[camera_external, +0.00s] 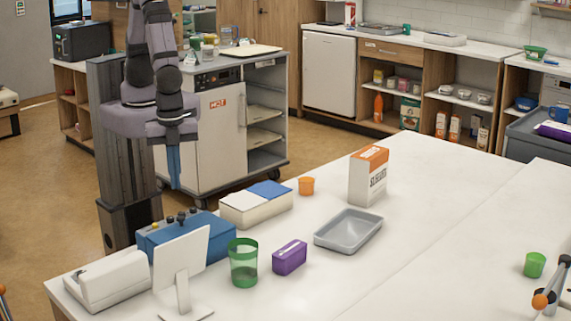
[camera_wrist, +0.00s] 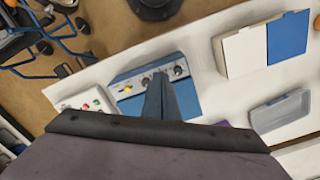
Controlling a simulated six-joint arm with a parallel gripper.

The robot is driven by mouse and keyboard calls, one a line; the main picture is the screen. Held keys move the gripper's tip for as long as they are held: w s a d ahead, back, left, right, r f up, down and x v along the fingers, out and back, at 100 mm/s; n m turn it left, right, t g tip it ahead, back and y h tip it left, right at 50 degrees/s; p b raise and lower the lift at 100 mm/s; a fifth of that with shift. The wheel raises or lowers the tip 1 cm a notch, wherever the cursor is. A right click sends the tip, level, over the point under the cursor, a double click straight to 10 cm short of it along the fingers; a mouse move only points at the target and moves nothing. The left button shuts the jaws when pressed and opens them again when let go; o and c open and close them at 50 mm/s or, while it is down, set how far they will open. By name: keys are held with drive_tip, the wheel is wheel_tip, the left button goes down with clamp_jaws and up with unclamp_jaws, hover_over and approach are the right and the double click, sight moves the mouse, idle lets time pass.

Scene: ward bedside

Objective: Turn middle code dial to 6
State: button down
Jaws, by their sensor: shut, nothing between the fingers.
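A blue box (camera_external: 208,243) stands on the white table, with several small knobs (camera_external: 181,217) on top, one yellowish and the others dark. In the wrist view the box (camera_wrist: 130,107) has a pale panel with a yellow knob (camera_wrist: 127,88), a dark knob (camera_wrist: 146,82) and another dark knob (camera_wrist: 179,70) in a row. My gripper (camera_external: 174,186) is shut and empty, pointing down above the box. Dial numbers are too small to read.
A white device (camera_external: 108,280) and a white upright panel (camera_external: 181,258) stand close to the box. A green cup (camera_external: 243,264), a purple box (camera_external: 289,257), a cream-and-blue case (camera_external: 256,206) and a grey tray (camera_external: 348,231) are nearby. The table's right part is mostly clear.

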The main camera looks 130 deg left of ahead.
drive_tip(key=shift+f, duration=0.1)
wheel_tip(320, 180, down, 7)
drive_tip(key=b, duration=0.5)
drive_tip(key=shift+b, duration=0.4)
drive_tip(key=shift+w+r, duration=0.2)
drive_tip(key=shift+w, duration=0.05)
idle(0.7)
drive_tip(key=shift+w+a+p, duration=0.25)
drive_tip(key=shift+a+p, duration=0.05)
drive_tip(key=shift+p, duration=0.5)
drive_tip(key=shift+s+a, duration=0.1)
drive_tip(key=shift+s, duration=0.05)
drive_tip(key=shift+s+a, duration=0.15)
drive_tip(key=shift+s, duration=0.1)
